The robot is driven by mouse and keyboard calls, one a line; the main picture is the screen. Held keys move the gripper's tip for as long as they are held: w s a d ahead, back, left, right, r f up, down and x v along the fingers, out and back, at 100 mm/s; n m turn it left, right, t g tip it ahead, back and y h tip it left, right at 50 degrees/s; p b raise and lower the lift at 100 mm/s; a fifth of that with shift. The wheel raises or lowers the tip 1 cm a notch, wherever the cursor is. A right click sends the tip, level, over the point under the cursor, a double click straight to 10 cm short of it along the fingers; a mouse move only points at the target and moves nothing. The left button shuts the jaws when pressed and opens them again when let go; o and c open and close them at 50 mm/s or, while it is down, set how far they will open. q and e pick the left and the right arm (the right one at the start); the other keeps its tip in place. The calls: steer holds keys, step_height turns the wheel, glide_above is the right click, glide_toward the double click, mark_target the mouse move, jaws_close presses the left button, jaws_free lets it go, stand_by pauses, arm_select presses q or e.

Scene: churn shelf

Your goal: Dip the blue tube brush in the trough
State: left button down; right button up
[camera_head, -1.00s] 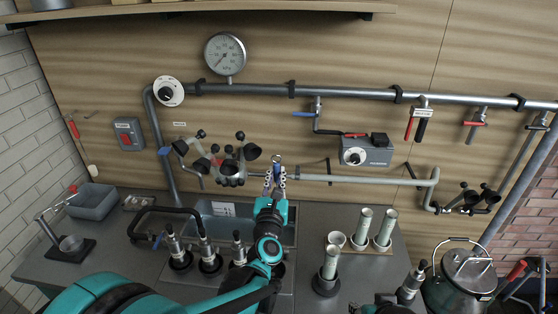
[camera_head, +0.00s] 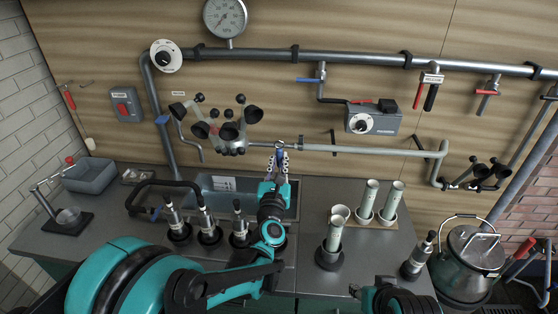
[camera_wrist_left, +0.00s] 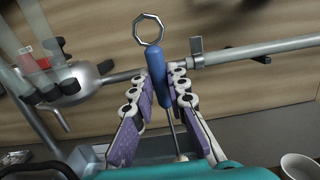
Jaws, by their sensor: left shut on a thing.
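The blue tube brush (camera_wrist_left: 157,72) has a blue handle with a metal ring at its end and a thin rod running down. My left gripper (camera_head: 279,163) is shut on the handle, which stands nearly upright between the fingers in the left wrist view, ring uppermost. In the head view the gripper is over the right part of the trough (camera_head: 205,186), a blue-grey basin set in the counter. The brush's lower end is mostly hidden behind my gripper and arm, so I cannot tell whether it touches the trough.
A rack of pale tubes in cups (camera_head: 365,204) stands right of the trough. Several dark-based fittings (camera_head: 208,228) stand along the trough's front. A claw-like cluster (camera_head: 228,135) and a pipe (camera_head: 350,149) are on the wall behind. A grey bin (camera_head: 90,176) is at the left.

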arm_select(q)
step_height(320, 180, down, 12)
steer(key=w+b, duration=0.2)
steer(key=b, duration=0.3)
stand_by(0.5)
steer(key=shift+s, duration=0.1)
stand_by(0.7)
step_height(320, 180, up, 19)
steer(key=s+p, duration=0.2)
steer(key=p, duration=1.1)
steer(key=shift+s+f, duration=0.15)
steer(key=shift+s, duration=0.25)
stand_by(0.5)
